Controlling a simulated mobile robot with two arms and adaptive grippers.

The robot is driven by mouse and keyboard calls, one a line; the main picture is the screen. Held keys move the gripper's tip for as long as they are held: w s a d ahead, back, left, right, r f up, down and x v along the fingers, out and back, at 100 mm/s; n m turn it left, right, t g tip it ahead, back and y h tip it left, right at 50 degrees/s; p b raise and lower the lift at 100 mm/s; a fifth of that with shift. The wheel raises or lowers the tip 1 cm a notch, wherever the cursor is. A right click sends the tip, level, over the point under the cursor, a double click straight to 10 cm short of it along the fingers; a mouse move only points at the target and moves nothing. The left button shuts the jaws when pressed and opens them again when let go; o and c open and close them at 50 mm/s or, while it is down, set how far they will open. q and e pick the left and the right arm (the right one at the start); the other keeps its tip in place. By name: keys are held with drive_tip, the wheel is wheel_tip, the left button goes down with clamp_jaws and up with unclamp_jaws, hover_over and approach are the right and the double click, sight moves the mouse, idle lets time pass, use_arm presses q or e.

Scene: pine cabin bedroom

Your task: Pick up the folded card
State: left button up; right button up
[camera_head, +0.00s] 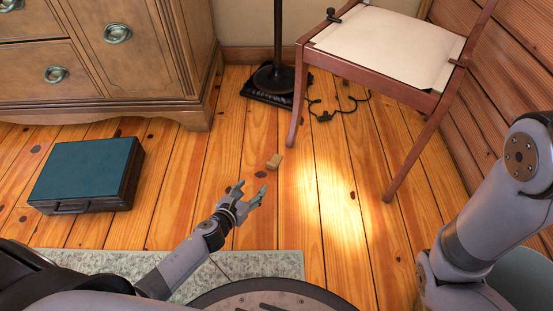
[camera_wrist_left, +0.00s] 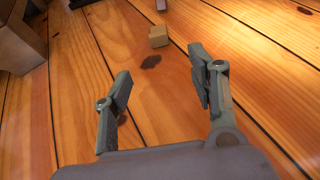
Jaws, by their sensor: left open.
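The folded card appears to be the small tan piece (camera_head: 274,161) lying on the plank floor near the chair's front leg. It also shows in the left wrist view (camera_wrist_left: 158,37), beyond the fingertips and roughly between them. My left gripper (camera_head: 250,190) is open and empty, just short of the card and apart from it. Its two fingers (camera_wrist_left: 160,85) stand wide apart in the wrist view. My right arm shows at the right edge of the head view, but its gripper is out of frame.
A wooden chair (camera_head: 385,40) stands behind the card. A black lamp base (camera_head: 272,78) with a cord is behind it. A green-topped case (camera_head: 85,170) lies left, below a wooden dresser (camera_head: 110,60). A grey rug (camera_head: 285,264) is in front. The floor around the card is clear.

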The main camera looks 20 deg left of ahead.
use_arm(q)
drive_tip(key=b, duration=0.5)
approach(271, 164)
drive_tip(key=x, duration=0.3)
drive_tip(key=shift+d+f, duration=0.2)
drive_tip(key=shift+f, duration=0.05)
drive_tip(key=b+x, duration=0.4)
drive_tip(key=shift+w+a+f, duration=0.15)
drive_tip(key=shift+w+f, duration=0.05)
drive_tip(key=shift+w, duration=0.1)
drive_tip(key=shift+w+b, duration=0.25)
drive_tip(key=shift+b, duration=0.05)
drive_tip(key=shift+w, duration=0.1)
drive_tip(key=shift+c, duration=0.4)
drive_tip(key=c, duration=0.8)
drive_tip(key=shift+o, duration=0.2)
drive_tip(key=shift+r, duration=0.1)
